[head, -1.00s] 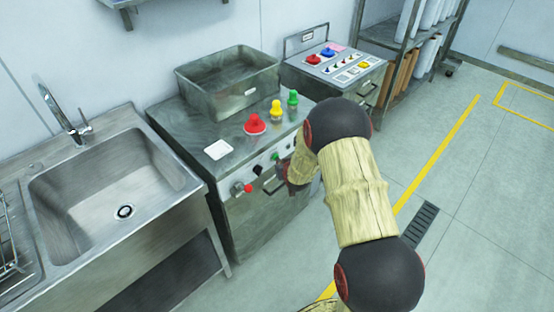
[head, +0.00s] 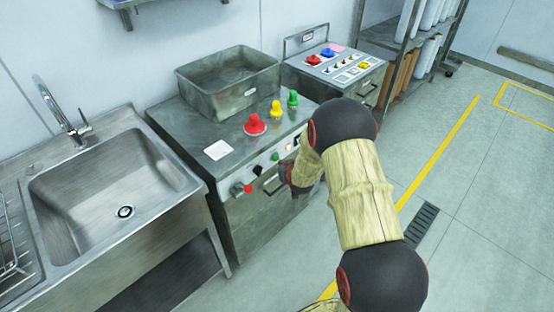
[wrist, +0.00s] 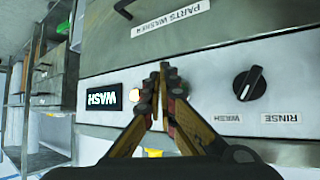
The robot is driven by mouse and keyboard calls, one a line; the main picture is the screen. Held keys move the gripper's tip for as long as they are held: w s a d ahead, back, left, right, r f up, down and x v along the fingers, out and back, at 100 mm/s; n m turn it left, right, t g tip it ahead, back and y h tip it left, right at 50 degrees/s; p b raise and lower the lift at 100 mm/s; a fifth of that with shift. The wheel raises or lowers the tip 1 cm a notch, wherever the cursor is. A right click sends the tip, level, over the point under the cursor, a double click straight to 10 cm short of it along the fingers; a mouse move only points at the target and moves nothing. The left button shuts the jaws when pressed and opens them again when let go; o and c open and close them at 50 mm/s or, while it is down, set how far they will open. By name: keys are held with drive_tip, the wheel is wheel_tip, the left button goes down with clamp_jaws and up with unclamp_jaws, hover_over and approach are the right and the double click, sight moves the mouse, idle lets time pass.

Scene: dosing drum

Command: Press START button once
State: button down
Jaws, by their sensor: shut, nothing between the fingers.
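The machine (head: 250,215) stands between the sink and a second console, with a pale control panel (head: 236,181) on its front. A small green button (head: 275,157) sits on that panel; I cannot read a START label. My gripper (head: 283,172) is in front of the panel, below and right of the green button, partly hidden by my arm. In the wrist view my gripper (wrist: 164,68) is shut and empty, its fingertips over the panel. A small lit button (wrist: 134,96) shows just left of the fingers, beside a black WASH display (wrist: 102,99). Contact cannot be told.
A black knob (wrist: 249,83) is right of the fingers in the wrist view. A red button (head: 248,189) is at the panel's left. A red mushroom-shaped piece (head: 255,125) and a metal bin (head: 230,82) stand on top. The sink (head: 110,190) is left; open floor lies right.

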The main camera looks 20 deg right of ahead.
drive_tip(key=shift+s, duration=0.2)
drive_tip(key=s, duration=0.1)
drive_tip(key=s+d, duration=0.1)
drive_tip(key=s, duration=0.2)
drive_tip(key=shift+s+d, duration=0.25)
drive_tip(key=shift+d, duration=0.05)
idle(0.8)
